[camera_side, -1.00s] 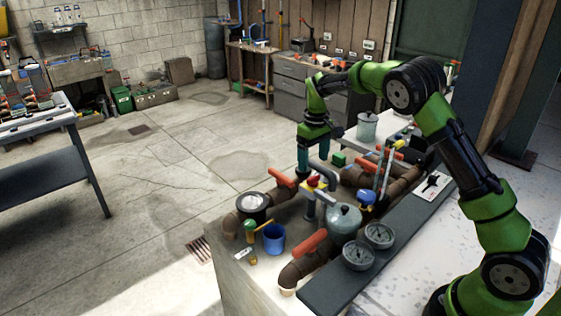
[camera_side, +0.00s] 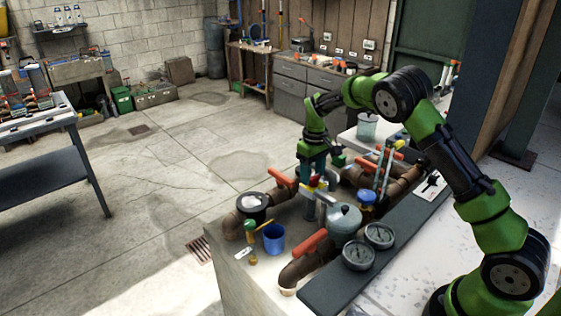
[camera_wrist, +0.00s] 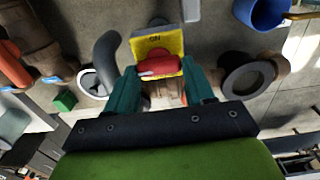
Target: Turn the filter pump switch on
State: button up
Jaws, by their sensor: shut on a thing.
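The filter pump switch is a red handle (camera_wrist: 160,66) on a yellow plate (camera_wrist: 157,42) marked "ON" in the wrist view. In the side view the red and yellow switch (camera_side: 316,181) sits on a post among the pipes. My gripper (camera_wrist: 163,74) has its two teal fingers around the red handle, one on each side, and is shut on it. In the side view my gripper (camera_side: 312,178) points down at the switch and partly hides it.
Brown pipes with orange-red handles (camera_side: 310,242) surround the switch. A grey-green tank (camera_side: 345,220) and two gauges (camera_side: 378,236) stand at the near right. A blue cup (camera_side: 273,238) stands at the near left. A green block (camera_wrist: 65,101) lies nearby.

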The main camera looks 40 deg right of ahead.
jog(key=shift+c, duration=0.7)
jog(key=shift+m, duration=0.3)
jog(key=m, duration=0.3)
jog(key=shift+d+m, duration=0.1)
jog(key=shift+m, duration=0.3)
jog(key=m, duration=0.4)
jog(key=shift+s+m, duration=0.1)
jog(key=shift+m, duration=0.2)
jog(key=m, duration=0.4)
jog(key=shift+s+d, duration=0.1)
jog(key=shift+m, duration=2.5)
